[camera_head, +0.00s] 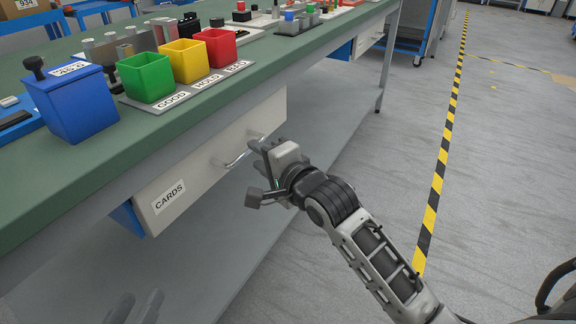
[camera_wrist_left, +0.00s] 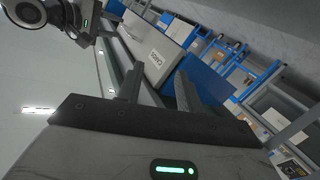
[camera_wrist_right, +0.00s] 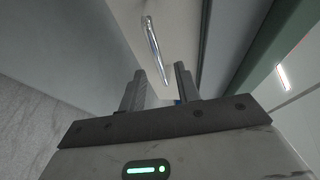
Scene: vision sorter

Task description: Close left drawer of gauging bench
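The left drawer (camera_head: 205,165) has a pale front, a CARDS label and a metal bar handle (camera_head: 238,152). It sits under the green-topped gauging bench (camera_head: 150,135). A blue side shows at its left end, so it appears pulled out. My right gripper (camera_head: 258,172) is at the right of the handle. In the right wrist view its fingers (camera_wrist_right: 159,88) are apart, with the handle (camera_wrist_right: 154,48) just beyond them; contact cannot be told. My left gripper (camera_head: 136,306) shows only dark fingertips at the bottom edge. Its fingers (camera_wrist_left: 158,88) are open and empty, with the drawer front (camera_wrist_left: 155,50) beyond.
Blue (camera_head: 72,105), green (camera_head: 147,78), yellow (camera_head: 186,62) and red (camera_head: 216,47) bins stand along the bench edge. Another drawer (camera_head: 368,35) is further along. A lower shelf (camera_head: 215,235) runs beneath. The floor (camera_head: 375,160) to the right is clear up to the striped tape.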

